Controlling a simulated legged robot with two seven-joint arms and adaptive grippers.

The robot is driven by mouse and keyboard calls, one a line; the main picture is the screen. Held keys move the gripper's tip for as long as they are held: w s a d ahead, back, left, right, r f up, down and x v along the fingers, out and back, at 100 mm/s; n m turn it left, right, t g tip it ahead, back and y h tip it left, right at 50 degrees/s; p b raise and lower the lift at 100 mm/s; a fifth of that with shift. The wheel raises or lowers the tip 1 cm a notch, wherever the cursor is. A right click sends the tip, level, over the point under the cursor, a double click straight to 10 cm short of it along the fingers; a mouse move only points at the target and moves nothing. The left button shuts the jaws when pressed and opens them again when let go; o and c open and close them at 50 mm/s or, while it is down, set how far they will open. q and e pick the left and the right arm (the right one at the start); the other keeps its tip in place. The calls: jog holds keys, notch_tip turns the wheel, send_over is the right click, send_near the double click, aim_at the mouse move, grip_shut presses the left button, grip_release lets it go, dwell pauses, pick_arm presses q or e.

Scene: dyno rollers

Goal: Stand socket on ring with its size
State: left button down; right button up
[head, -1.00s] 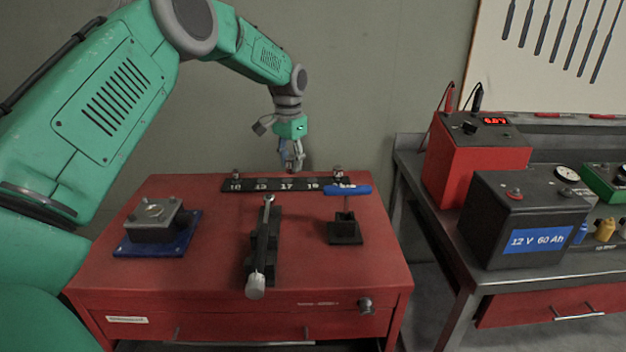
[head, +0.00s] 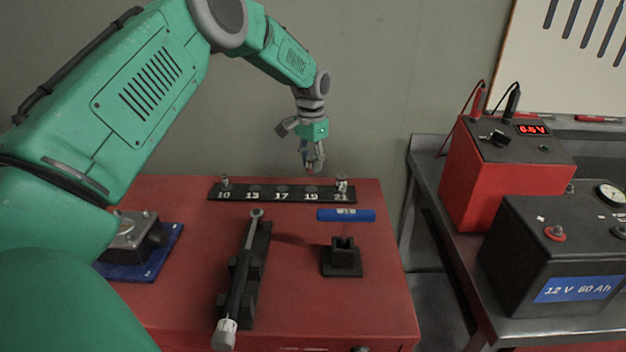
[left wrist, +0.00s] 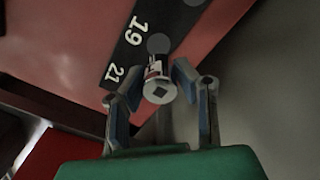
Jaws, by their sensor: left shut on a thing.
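A black rail (head: 268,194) with rings marked 10, 13, 17, 19 and 21 lies at the back of the red cabinet top. Small metal sockets stand at its 10 end (head: 226,183) and 21 end (head: 342,184); rings 13, 17 and 19 look empty. My left gripper (head: 314,168) is over the back of the rail, near 19. In the left wrist view it is shut on a metal socket (left wrist: 153,93), whose square hole faces the camera. The rail's 19 and 21 marks (left wrist: 117,73) show beyond; the held socket's size is unreadable. My right gripper is not in view.
A torque wrench (head: 243,270) lies on a black stand in front of the rail. A blue bar (head: 330,215) and black block (head: 343,262) are to its right. A grey block on a blue plate (head: 165,255) is at left, partly hidden by my arm.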

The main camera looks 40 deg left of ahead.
aim_at(312, 157)
pick_arm(q)
jog(key=shift+d+f, duration=0.35)
jog(key=shift+f, duration=0.35)
jog(key=f, duration=0.4)
jog(key=shift+w+a, duration=0.1)
jog(key=shift+a, duration=0.15)
jog(key=shift+a+f, duration=0.15)
jog(key=shift+a, duration=0.15)
jog(key=c, duration=1.3)
grip_release()
jog(key=shift+o, duration=0.2)
jog(key=shift+d, duration=0.4)
jog(key=shift+r, duration=0.3)
notch_tip(312, 157, up, 11)
jog(key=shift+a, duration=0.15)
jog(key=shift+r, duration=0.4)
